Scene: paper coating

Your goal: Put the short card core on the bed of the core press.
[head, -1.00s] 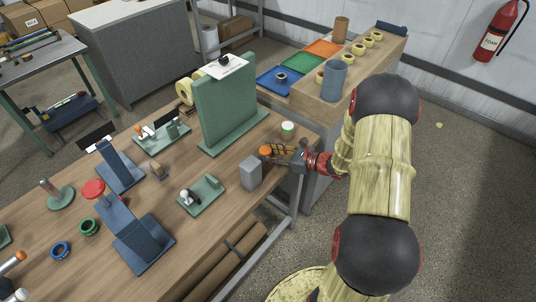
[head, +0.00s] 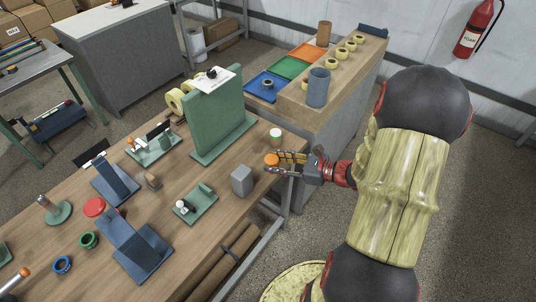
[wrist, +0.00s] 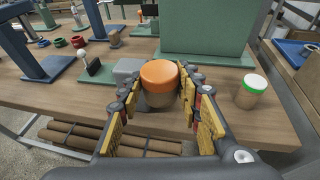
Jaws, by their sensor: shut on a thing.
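My gripper (head: 283,163) is shut on a short cylinder with an orange top (head: 271,160) and a brown body, near the right front edge of the bench. In the wrist view this orange-topped cylinder (wrist: 159,78) stands upright between the fingers; I cannot tell whether its base touches the bench. A brown card-like cylinder (head: 324,33) stands on the back shelf. Candidates for the core press are the blue stands (head: 140,245) and the green fixture with a white knob (head: 195,204); I cannot tell which is the press.
A tall green panel (head: 222,115) rises behind. Red, green and blue round pieces lie at the left. The bench (head: 215,240) is bare along its front.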

